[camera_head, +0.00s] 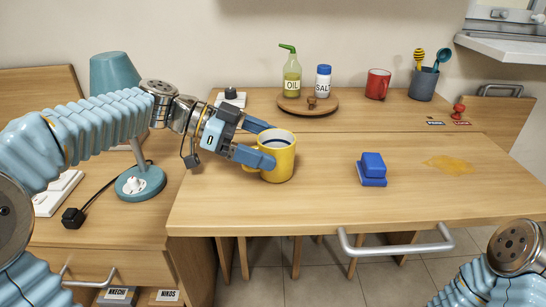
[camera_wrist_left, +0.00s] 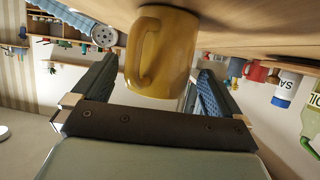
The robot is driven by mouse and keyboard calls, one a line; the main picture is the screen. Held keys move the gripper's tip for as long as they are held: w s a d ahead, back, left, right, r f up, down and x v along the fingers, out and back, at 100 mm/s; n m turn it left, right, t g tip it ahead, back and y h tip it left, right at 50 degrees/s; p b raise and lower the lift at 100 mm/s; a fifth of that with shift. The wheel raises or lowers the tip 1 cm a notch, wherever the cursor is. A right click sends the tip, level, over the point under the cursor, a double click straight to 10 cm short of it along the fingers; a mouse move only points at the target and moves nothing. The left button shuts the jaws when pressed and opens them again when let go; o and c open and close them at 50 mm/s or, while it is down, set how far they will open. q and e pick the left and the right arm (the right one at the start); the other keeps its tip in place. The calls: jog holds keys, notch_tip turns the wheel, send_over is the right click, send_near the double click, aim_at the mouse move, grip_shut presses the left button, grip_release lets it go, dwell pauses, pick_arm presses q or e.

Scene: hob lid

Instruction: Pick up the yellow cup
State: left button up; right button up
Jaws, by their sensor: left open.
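My right gripper is not in view; only part of that arm shows at lower right.
A blue sponge-like block (camera_head: 372,170) lies right of the cup, beside a yellow spill (camera_head: 449,165). Behind stand a round tray (camera_head: 308,108) with oil and salt bottles, a red mug (camera_head: 378,84) and a utensil holder (camera_head: 423,84). A teal lamp (camera_head: 139,183) stands left.

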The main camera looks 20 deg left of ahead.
pick_arm(q)
jog(key=shift+x, duration=1.15)
jog(key=shift+c, duration=0.2)
jog(key=shift+r, duration=0.1)
jog(key=c, duration=1.1)
